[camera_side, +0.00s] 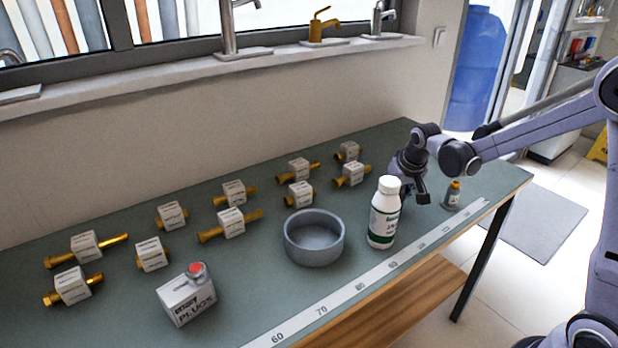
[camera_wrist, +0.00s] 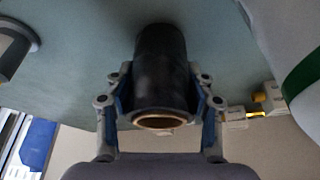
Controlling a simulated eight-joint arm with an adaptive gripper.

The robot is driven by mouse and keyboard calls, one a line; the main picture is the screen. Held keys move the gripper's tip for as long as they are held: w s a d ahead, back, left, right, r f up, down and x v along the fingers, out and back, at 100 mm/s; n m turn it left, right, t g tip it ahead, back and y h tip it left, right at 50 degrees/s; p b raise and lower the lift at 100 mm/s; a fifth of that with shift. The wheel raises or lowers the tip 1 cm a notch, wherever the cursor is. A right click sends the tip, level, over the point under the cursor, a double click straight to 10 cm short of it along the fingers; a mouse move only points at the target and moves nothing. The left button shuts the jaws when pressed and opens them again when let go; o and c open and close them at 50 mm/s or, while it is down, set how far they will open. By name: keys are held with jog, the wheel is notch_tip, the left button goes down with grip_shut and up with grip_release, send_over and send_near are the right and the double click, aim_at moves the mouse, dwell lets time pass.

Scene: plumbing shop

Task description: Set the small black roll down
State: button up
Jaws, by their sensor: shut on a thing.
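The small black roll (camera_wrist: 162,60) is between the two fingers of my gripper (camera_wrist: 161,88) in the wrist view. It is a dark cylinder with a tan core ring at its near end. My gripper is shut on its sides. In the side view my gripper (camera_side: 418,190) is low at the right part of the green workbench (camera_side: 300,277), behind the white bottle. There the roll is hard to tell from the dark fingers. I cannot tell whether the roll's far end touches the bench.
A white bottle with a green label (camera_side: 384,213) stands close to my gripper, also at right in the wrist view (camera_wrist: 285,40). A small grey container with a yellow top (camera_side: 452,196) stands on the other side. A grey bowl (camera_side: 314,237) and several boxed brass fittings are left.

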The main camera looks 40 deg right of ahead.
jog(key=shift+f, duration=0.1)
jog(key=o, duration=1.3)
jog(key=v, duration=1.2)
